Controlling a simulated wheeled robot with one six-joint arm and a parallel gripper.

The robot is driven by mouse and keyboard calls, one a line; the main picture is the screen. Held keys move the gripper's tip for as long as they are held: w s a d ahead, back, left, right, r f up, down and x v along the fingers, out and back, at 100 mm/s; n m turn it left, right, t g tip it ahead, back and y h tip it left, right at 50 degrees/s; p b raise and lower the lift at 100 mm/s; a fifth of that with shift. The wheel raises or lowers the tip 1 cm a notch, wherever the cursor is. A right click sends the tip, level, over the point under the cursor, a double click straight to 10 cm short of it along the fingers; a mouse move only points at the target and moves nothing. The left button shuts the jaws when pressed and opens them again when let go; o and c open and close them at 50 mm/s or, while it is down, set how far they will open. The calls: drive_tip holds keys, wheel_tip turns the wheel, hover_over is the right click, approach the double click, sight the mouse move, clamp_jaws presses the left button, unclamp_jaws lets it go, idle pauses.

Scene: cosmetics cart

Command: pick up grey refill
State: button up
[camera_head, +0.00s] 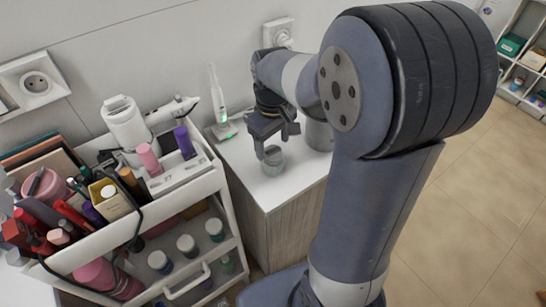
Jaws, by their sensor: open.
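A small grey round container (273,161), which looks like the grey refill, stands on the white cabinet top. My gripper (274,143) is open and points down just above it. One finger overlaps the container in this view, and I cannot tell whether they touch. A larger grey cylinder (319,136) stands to the right, partly hidden by my arm.
A white electric toothbrush (218,104) stands on its base left of my gripper. A white cart (215,180) crowded with cosmetics stands at the left. Wall sockets (36,83) are behind. The cabinet's front top (265,196) is clear.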

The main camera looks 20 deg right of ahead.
sight(273, 151)
drive_tip(key=shift+f, duration=1.5)
drive_tip(key=shift+c, duration=0.5)
drive_tip(key=c, duration=1)
drive_tip(key=shift+o, duration=0.2)
drive_tip(key=shift+r, duration=0.1)
